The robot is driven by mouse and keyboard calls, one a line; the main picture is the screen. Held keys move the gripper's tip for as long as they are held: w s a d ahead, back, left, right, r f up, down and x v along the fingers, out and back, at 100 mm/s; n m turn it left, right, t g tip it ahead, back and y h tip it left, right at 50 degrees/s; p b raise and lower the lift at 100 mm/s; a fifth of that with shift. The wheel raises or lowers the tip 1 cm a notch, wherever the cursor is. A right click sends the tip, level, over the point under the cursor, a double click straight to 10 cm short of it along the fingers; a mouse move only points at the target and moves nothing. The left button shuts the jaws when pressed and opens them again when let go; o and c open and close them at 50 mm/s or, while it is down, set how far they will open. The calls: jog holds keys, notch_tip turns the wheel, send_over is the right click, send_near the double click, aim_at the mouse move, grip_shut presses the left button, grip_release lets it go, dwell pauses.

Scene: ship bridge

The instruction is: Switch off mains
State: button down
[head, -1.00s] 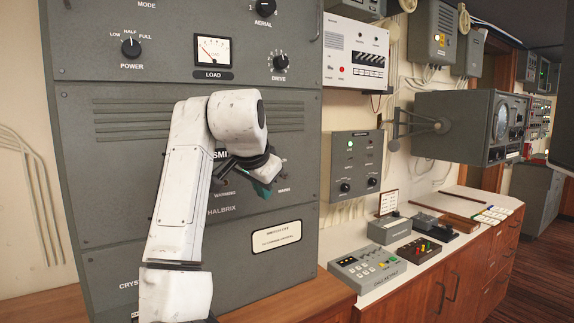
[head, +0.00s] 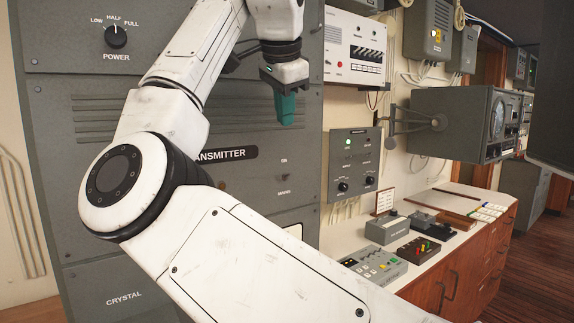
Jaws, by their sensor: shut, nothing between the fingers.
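The grey transmitter cabinet (head: 60,140) fills the left half of the head view. On its panel, right of the "TRANSMITTER" label, is the mains switch (head: 284,177), between small markings above and below it. It is too small to tell which way its lever points. My gripper (head: 287,112) points downward with its teal fingers shut and empty. It appears above the switch in the picture, near the cabinet's right edge. I cannot tell its distance from the panel.
My white arm crosses the foreground and hides much of the cabinet front. To the right are a grey control box (head: 354,165) on the wall, a counter (head: 420,240) with a keypad unit (head: 373,265), and a protruding radar set (head: 458,125). Open floor (head: 525,245) lies at the far right.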

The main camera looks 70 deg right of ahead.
aim_at(288, 174)
jog(key=shift+f, duration=0.1)
jog(key=p+x, duration=0.1)
jog(key=x, duration=1.3)
jog(key=shift+w+a, duration=0.1)
jog(key=shift+w, duration=0.05)
